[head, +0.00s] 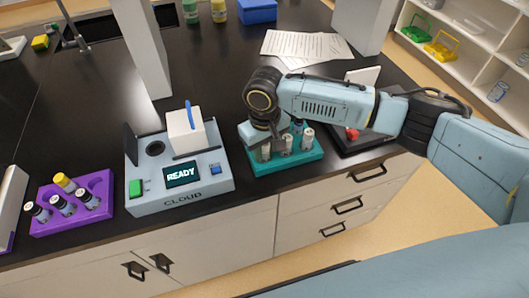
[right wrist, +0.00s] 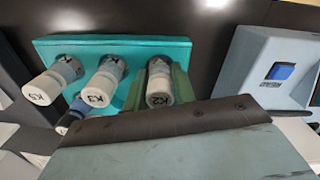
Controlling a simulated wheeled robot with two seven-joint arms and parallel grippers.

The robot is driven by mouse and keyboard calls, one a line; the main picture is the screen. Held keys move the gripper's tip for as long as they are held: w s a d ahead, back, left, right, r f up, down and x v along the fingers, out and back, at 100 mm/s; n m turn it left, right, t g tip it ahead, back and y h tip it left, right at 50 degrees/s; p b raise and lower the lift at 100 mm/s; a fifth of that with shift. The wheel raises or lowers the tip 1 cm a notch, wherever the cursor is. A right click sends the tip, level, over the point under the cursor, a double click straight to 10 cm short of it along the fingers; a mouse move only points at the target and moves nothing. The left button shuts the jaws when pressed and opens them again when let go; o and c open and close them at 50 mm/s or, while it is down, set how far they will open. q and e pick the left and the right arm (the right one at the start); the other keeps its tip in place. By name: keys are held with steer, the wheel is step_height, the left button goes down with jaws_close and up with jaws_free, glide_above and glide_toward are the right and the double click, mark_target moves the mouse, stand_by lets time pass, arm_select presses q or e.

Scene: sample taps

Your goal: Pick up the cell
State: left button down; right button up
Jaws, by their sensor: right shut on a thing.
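Capped cells stand in a teal rack (head: 283,165), which also shows in the right wrist view (right wrist: 110,42). My right gripper (head: 265,142) is over the rack's left part and hides some of it. In the right wrist view its two greenish fingers (right wrist: 160,88) are shut on the cell marked K2 (right wrist: 159,98), one on each side. K2 still appears to be at the rack, and its lower end is hidden. The cell marked K3 (right wrist: 98,90) and another white-capped cell (right wrist: 42,88) stand beside it, outside the fingers. My left gripper is not in view.
The grey CLOUD instrument (head: 200,190), with a READY screen, stands left of the rack. A purple rack (head: 100,185) with several vials is farther left. A dark tray device (head: 385,135) is close on the right. Papers (head: 305,45) lie behind.

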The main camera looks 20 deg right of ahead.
steer(key=shift+r, duration=0.1)
step_height(320, 180, up, 9)
steer(key=shift+r+p, duration=0.2)
steer(key=shift+p, duration=0.25)
step_height(320, 180, up, 5)
steer(key=p, duration=0.6)
steer(key=shift+r+p, duration=0.2)
steer(key=shift+p, duration=0.1)
